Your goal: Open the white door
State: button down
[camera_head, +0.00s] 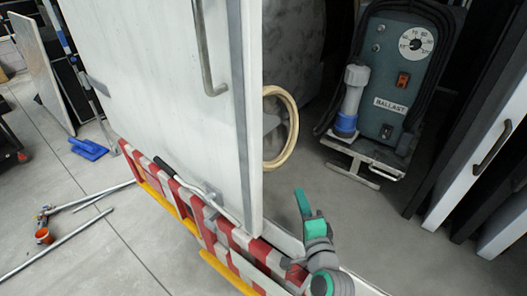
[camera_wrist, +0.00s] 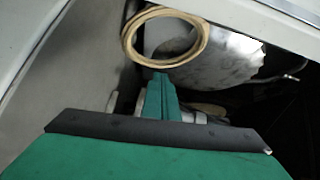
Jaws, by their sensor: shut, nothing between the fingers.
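The white door (camera_head: 165,75) is a tall panel at left centre in the head view, with a long grey bar handle (camera_head: 207,55). It stands ajar, its free edge facing me, and the dark truck interior shows to its right. My gripper (camera_head: 302,203), teal, is shut and empty. It is right of the door's free edge, low at the opening, and looks apart from the door. In the wrist view the closed fingers (camera_wrist: 161,88) point towards a tan coiled ring. A pale panel (camera_wrist: 65,70) at left there is probably the door's inner face.
A red-and-white striped bumper (camera_head: 190,205) runs below the door. A ballast box (camera_head: 400,75) and a tan ring (camera_head: 281,125) are inside. Another white panel with a dark handle (camera_head: 490,150) stands at right. Poles (camera_head: 60,245) lie on the floor at left.

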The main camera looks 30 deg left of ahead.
jog(key=a+r+n+g+y, duration=0.1)
jog(key=a+r+g+y, duration=0.3)
jog(key=r, duration=0.5)
jog(key=w+a+t, duration=0.1)
jog(key=w+a, duration=0.1)
jog(key=a, duration=0.8)
jog(key=shift+w+a+r+h, duration=0.2)
jog(key=shift+w+a+h, duration=0.1)
jog(key=shift+w+h, duration=0.1)
